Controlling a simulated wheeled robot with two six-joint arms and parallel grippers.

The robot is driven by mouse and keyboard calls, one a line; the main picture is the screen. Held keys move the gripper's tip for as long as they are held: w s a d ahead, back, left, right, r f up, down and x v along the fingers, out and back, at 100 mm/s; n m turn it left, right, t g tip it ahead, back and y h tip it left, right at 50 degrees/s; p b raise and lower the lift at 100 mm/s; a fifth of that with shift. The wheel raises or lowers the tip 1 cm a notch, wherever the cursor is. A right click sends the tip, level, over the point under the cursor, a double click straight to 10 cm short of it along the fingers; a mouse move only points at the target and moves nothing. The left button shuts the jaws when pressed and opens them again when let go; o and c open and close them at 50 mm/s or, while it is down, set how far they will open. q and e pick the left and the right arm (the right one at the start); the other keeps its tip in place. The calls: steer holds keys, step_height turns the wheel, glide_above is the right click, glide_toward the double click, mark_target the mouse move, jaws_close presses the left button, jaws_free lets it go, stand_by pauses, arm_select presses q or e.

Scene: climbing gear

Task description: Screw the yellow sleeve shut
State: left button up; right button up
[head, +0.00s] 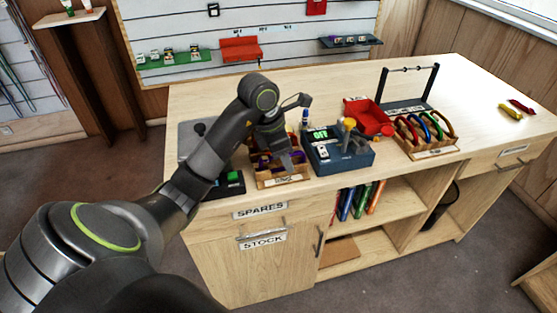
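My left gripper (287,163) points down at the wooden tray (283,182) on the workbench; its fingers are small here and I cannot tell whether they are open or shut, or whether they touch anything. Purple items in the tray are partly hidden by it. A blue-grey device (352,157) with a green "OFF" display stands just right of the tray and carries an upright yellow-topped part (348,124). A small yellow item (510,111) lies at the bench's far right. I cannot tell which yellow thing has the sleeve. My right gripper is not in view.
A red open bin (369,117) stands behind the device. A wooden rack (433,148) of coloured loops and a dark hanging frame (408,84) are to the right. A red item (521,105) lies near the yellow one. The bench's right part is mostly clear.

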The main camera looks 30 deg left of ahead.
arm_select(q)
steer(key=shift+r+p, duration=0.5)
steer(key=shift+r, duration=0.15)
steer(key=shift+w+a, duration=0.1)
steer(key=shift+w+a+f+b, duration=0.1)
steer(key=shift+w+a+b, duration=0.2)
steer(key=shift+b, duration=0.25)
steer(key=shift+w+a, duration=0.1)
steer(key=shift+a, duration=0.05)
step_height(320, 180, down, 3)
steer(key=b, duration=0.3)
steer(key=shift+r, duration=0.25)
